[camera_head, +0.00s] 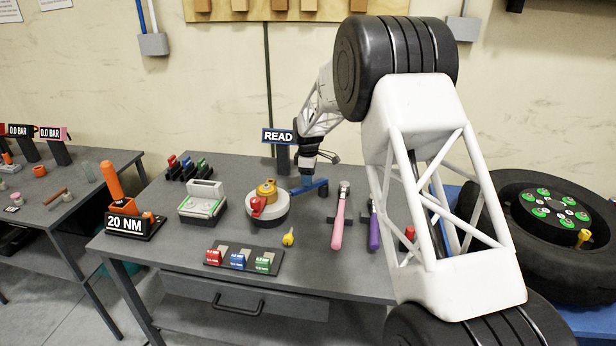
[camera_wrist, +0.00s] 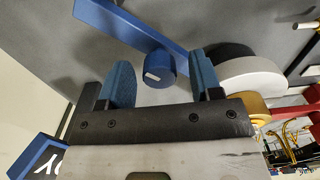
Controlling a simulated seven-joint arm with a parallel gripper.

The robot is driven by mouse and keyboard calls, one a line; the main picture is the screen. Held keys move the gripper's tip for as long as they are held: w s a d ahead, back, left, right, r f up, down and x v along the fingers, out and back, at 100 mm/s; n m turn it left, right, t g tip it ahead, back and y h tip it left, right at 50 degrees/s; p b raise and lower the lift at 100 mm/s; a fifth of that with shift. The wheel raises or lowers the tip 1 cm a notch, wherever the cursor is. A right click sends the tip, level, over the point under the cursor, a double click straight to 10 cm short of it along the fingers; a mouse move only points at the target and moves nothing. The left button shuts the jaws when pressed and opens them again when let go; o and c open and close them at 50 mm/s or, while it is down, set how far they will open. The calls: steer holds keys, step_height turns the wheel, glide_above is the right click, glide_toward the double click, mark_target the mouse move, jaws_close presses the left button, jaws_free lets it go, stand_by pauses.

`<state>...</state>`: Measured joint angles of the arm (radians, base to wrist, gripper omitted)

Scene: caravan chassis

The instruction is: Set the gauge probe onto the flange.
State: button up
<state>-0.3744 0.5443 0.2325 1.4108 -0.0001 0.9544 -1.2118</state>
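A blue bar with a short round blue knob, apparently the gauge probe (camera_head: 312,188), lies on the grey bench at the back right. In the wrist view the knob of the probe (camera_wrist: 159,66) stands between my two blue fingers, with gaps on both sides. My gripper (camera_wrist: 162,82) is open and empty. In the head view my gripper (camera_head: 306,170) is low over the bench by the blue bar, and its fingers are hard to make out. A white round piece with a brass top and red part, possibly the flange (camera_head: 276,212), stands left of the bar; it also shows in the wrist view (camera_wrist: 252,80).
A blue sign (camera_head: 278,137) stands behind the round piece. A grey device (camera_head: 203,203), orange 20 NM tool (camera_head: 125,224), tag tray (camera_head: 243,258), yellow plug (camera_head: 288,238), and pink (camera_head: 341,218) and purple (camera_head: 374,227) handled tools lie around. A tyre (camera_head: 560,216) is at right.

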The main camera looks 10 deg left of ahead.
steer(key=shift+r, duration=0.1)
steer(key=shift+r, duration=3.8)
steer(key=shift+r, duration=0.1)
steer(key=shift+s+d+r, duration=0.1)
steer(key=shift+d+r, duration=0.05)
steer(key=shift+d, duration=0.05)
steer(key=s+d+r+m+t, duration=0.1)
steer(key=s+d+r+m, duration=0.3)
steer(key=s+d+r, duration=0.7)
steer(key=s+d+r+m, duration=0.5)
steer(key=s+d+r, duration=0.2)
steer(key=s+d, duration=0.65)
steer(key=s+d+f+m, duration=0.1)
steer(key=s+d+m, duration=0.2)
steer(key=s, duration=0.9)
steer(key=s+d+f+m+t, duration=0.1)
steer(key=s+d+f+m, duration=0.1)
steer(key=s, duration=1.1)
steer(key=s+d+f+m, duration=0.1)
steer(key=s+d+m, duration=0.3)
steer(key=s, duration=0.8)
steer(key=shift+s+d+f+t, duration=0.2)
steer(key=shift+d+f+t, duration=0.1)
steer(key=shift+d, duration=0.95)
